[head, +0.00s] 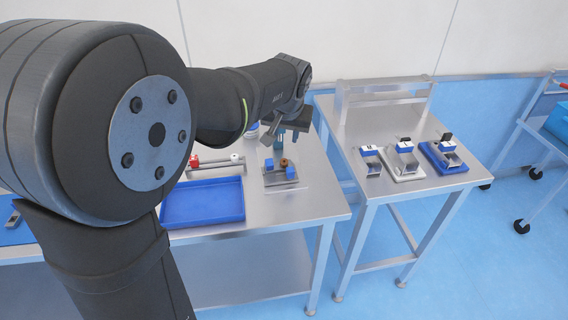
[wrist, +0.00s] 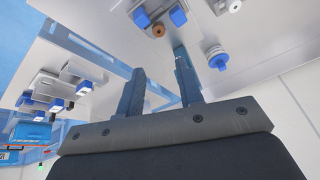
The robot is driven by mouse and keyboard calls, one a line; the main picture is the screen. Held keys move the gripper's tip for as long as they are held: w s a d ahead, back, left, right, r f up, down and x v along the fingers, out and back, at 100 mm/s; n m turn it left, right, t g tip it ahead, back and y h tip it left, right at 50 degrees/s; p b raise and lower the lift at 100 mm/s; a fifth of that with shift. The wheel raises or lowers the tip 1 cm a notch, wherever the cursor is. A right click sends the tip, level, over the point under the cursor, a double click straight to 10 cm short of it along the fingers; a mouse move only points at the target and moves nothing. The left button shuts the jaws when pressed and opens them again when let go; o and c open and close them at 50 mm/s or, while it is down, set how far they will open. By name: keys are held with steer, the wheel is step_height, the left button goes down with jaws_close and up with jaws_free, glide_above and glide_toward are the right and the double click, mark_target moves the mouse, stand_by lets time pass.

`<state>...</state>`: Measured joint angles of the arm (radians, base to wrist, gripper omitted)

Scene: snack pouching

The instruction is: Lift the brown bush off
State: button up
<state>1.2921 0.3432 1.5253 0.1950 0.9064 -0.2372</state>
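The brown bush (head: 284,162) sits on a small metal fixture plate (head: 279,180) with blue blocks on the left table in the head view. It also shows at the top of the wrist view (wrist: 158,31), beyond the gap between the fingers. My gripper (head: 286,138) hangs above and slightly behind the fixture. In the wrist view, the two fingers of my gripper (wrist: 159,62) are spread apart with nothing between them. The bush stands clear of both fingers.
A blue tray (head: 203,220) lies in front, left of the fixture. A bar with red and white ends (head: 215,168) is behind it. A blue round part (wrist: 217,58) is beside a finger. Several clamp fixtures stand on the right table (head: 362,120).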

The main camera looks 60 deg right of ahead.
mark_target(284, 160)
steer(key=x, duration=1.5)
steer(key=shift+a, duration=0.1)
jaws_close()
steer(key=shift+r, duration=0.55)
step_height(284, 160, up, 3)
steer(key=shift+f, duration=0.1)
steer(key=s+a+r, duration=0.1)
steer(key=s+r, duration=0.6)
steer(key=s, duration=0.4)
steer(key=shift+s+a, duration=0.35)
